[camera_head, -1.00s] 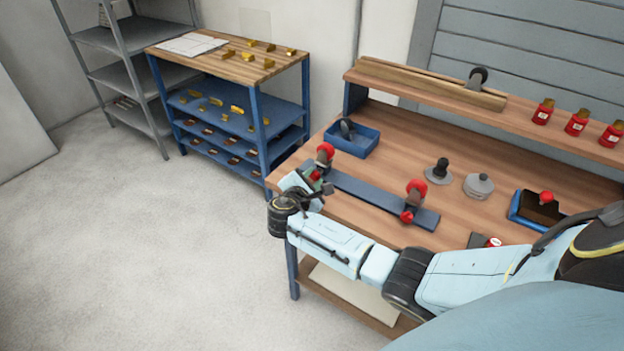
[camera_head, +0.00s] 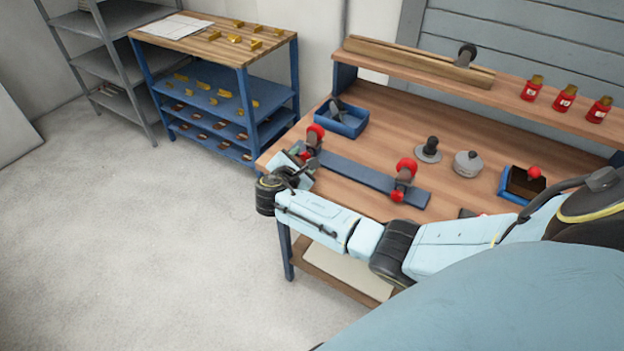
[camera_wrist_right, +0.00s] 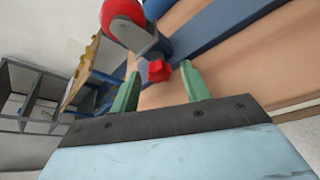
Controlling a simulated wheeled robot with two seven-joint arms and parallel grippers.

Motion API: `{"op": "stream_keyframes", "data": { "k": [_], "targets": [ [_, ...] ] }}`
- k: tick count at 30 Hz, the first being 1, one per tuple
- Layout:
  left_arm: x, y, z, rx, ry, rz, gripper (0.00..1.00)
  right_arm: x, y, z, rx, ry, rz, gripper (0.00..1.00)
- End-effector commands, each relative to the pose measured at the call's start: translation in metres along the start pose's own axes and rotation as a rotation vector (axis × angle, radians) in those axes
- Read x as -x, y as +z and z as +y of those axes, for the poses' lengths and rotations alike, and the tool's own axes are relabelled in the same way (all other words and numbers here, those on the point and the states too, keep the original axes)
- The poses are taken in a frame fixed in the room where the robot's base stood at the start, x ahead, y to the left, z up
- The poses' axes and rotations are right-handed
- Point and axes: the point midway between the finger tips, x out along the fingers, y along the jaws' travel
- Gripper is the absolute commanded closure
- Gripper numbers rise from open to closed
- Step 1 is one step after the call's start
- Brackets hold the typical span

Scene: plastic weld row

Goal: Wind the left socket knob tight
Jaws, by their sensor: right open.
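The left socket knob (camera_wrist_right: 158,71) is a small red lobed knob under a grey bracket that carries a larger red round part (camera_wrist_right: 122,14). In the right wrist view it sits between the tips of my right gripper's green fingers (camera_wrist_right: 161,78), with a gap on each side. The fingers are open and do not visibly grip it. In the head view my right gripper (camera_head: 302,157) is at the left end of the blue-grey bar (camera_head: 350,176), by the left red-topped fitting (camera_head: 315,134), and largely hides the knob. My left gripper is not in view.
A second red-topped fitting (camera_head: 404,174) stands near the bar's right end. A blue bin (camera_head: 344,121), a black-knobbed disc (camera_head: 428,151), a grey lidded pot (camera_head: 467,163) and a blue tray (camera_head: 513,192) are on the bench. Open floor lies left of the bench.

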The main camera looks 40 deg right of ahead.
Motion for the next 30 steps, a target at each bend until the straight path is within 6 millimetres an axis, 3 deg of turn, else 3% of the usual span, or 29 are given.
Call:
{"op": "stream_keyframes", "data": {
  "k": [13, 18, 30],
  "targets": [
    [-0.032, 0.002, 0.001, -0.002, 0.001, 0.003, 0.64, -0.002, -0.004, 0.003, 0.432, -0.178, 0.000, 0.52],
    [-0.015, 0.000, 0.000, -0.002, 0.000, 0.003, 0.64, 0.035, -0.001, 0.012, 0.446, -0.181, 0.004, 0.52],
    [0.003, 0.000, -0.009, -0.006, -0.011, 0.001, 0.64, 0.114, -0.005, 0.026, 0.442, -0.179, 0.003, 0.52]
  ]
}}
